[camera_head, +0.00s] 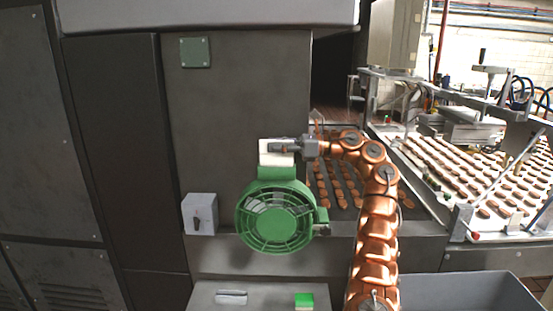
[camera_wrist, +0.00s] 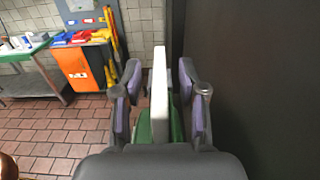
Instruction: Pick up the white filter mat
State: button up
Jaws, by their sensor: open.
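The white filter mat (camera_head: 268,159) stands upright in the top of the green fan housing (camera_head: 246,218) in the head view. In the wrist view the mat (camera_wrist: 159,95) shows edge-on as a thin white slab, with the green housing (camera_wrist: 144,132) below it. My gripper (camera_head: 279,147) reaches in from the right at the mat's upper part. In the wrist view my gripper (camera_wrist: 159,78) is open, with one purple-padded finger on each side of the mat. Gaps show between both pads and the mat. The mat's lower end is hidden in the housing.
A dark machine wall (camera_head: 235,100) stands close behind the fan. A grey switch box (camera_head: 200,213) is left of it. A conveyor with rows of biscuits (camera_head: 340,182) lies to the right. A grey bin (camera_head: 470,290) and a small green block (camera_head: 304,300) are below.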

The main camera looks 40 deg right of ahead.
grip_shut()
jog(key=shift+r, duration=0.1)
dwell(0.6)
jog(key=shift+r+b, duration=0.6)
jog(key=shift+r, duration=1.65)
jog(key=shift+r+p, duration=2.05)
jog(key=shift+r, duration=0.65)
